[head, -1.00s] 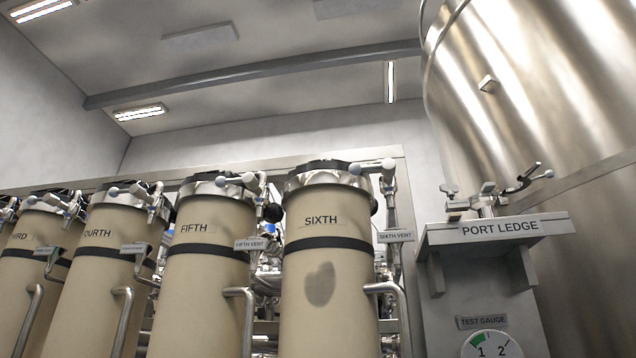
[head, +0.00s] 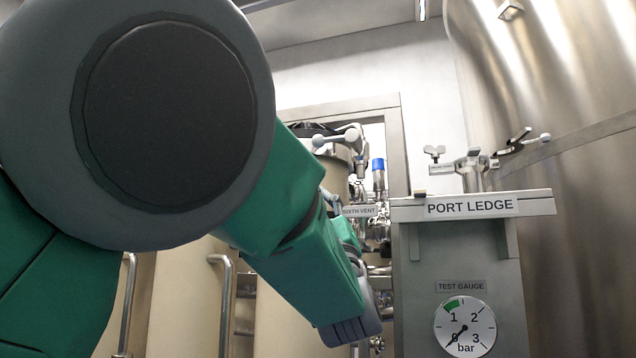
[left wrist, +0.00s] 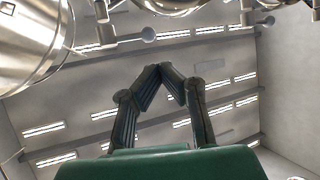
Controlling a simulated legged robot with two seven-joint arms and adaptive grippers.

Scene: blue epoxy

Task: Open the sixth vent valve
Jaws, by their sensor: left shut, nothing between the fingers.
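The sixth vent valve (head: 350,136) shows in the head view above the partly covered SIXTH VENT label (head: 361,211). Its pale lever ends in a ball knob at the left. My left arm's green links cross in front of the SIXTH vessel and hide most of it.
The port ledge (head: 540,203) stands to the right with a small valve assembly (head: 472,165) on it and a test gauge (head: 465,326) below. A large steel tank (head: 575,110) fills the right side. Pipe handles (head: 226,300) and a frame (head: 396,150) are close to my arm.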

